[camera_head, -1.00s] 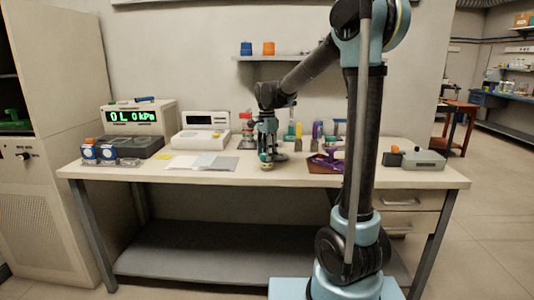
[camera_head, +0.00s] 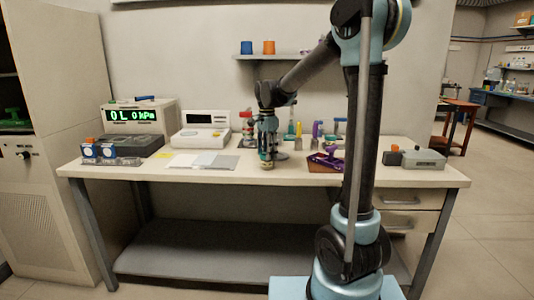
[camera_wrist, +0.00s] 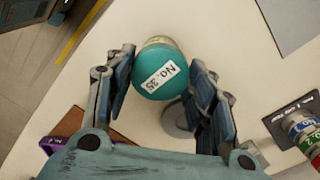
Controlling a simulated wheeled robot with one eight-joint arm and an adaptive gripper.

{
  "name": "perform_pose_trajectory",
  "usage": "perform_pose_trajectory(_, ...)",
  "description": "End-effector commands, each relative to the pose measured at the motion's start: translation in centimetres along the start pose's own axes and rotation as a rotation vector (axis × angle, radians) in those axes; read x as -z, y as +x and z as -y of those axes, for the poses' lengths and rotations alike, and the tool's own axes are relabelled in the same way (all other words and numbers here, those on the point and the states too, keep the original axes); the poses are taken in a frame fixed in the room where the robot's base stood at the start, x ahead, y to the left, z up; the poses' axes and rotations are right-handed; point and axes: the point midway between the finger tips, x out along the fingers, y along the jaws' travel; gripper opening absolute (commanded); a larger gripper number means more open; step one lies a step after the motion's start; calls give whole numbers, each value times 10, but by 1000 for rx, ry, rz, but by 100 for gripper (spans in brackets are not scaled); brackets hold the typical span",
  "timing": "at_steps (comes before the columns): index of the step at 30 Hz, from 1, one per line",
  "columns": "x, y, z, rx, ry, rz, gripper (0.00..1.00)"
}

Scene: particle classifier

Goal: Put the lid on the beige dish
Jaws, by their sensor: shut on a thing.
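A round teal lid (camera_wrist: 161,78) with a white "No. 35" label lies between the two fingers of my gripper (camera_wrist: 162,60) in the wrist view. My gripper is shut on it. A beige rim, the beige dish (camera_wrist: 158,41), shows just beyond the lid's upper edge, mostly hidden under it. Whether the lid is fully seated cannot be told. In the head view my gripper (camera_head: 267,158) points down near the front middle of the table, with the small lid and dish at its tips.
A grey disc (camera_wrist: 177,121) lies close by on the table (camera_wrist: 215,32). Several labelled jars (camera_wrist: 302,125) stand to the right in the wrist view. A brown mat with purple things (camera_head: 325,162) is right of my gripper; flat sheets (camera_head: 203,160) lie to its left.

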Motion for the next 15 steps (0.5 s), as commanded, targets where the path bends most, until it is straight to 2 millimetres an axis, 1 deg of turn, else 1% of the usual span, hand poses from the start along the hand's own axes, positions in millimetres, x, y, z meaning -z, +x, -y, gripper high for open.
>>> perform_pose_trajectory(15,1,3,0,0,1,0,30)
